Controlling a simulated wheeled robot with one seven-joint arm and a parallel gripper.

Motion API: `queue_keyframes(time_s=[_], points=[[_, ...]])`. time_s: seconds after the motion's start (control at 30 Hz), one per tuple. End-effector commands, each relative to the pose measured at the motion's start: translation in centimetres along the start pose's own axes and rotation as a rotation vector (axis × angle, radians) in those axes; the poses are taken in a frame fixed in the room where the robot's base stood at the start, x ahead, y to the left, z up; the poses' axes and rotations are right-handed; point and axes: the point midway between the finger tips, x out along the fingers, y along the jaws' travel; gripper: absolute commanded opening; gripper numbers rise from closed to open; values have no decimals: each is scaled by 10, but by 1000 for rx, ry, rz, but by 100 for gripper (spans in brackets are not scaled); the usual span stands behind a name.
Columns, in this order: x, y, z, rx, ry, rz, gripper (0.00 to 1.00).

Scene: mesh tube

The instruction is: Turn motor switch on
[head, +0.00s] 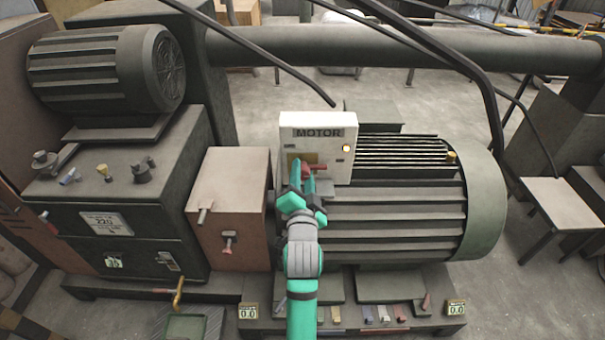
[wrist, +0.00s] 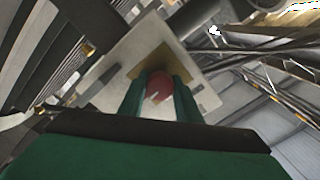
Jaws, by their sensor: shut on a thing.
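The motor switch is a red handle (head: 315,168) on the front of a white box (head: 321,132) labelled MOTOR. The box sits against the large finned motor (head: 395,215). My gripper (head: 301,168) is at the box's left front, over a yellowish plate (head: 292,159). In the wrist view my two green fingers (wrist: 158,90) stand on either side of the round red handle end (wrist: 158,86) and are shut on it. The yellowish plate (wrist: 152,58) shows behind it. A small lit lamp (head: 346,148) is at the box's right.
A brown box (head: 228,205) with levers stands left of my gripper. A dark control cabinet (head: 120,215) with knobs is farther left. Dark cables (head: 440,55) and a thick horizontal pipe (head: 400,48) pass above. Small coloured levers (head: 385,314) line the base below the motor.

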Motion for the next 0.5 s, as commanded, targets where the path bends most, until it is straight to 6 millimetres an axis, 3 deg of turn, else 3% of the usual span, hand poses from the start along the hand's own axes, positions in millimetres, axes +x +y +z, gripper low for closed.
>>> queue_keyframes(time_s=[0.5], points=[[1, -2, 2, 72, -3, -4, 8]])
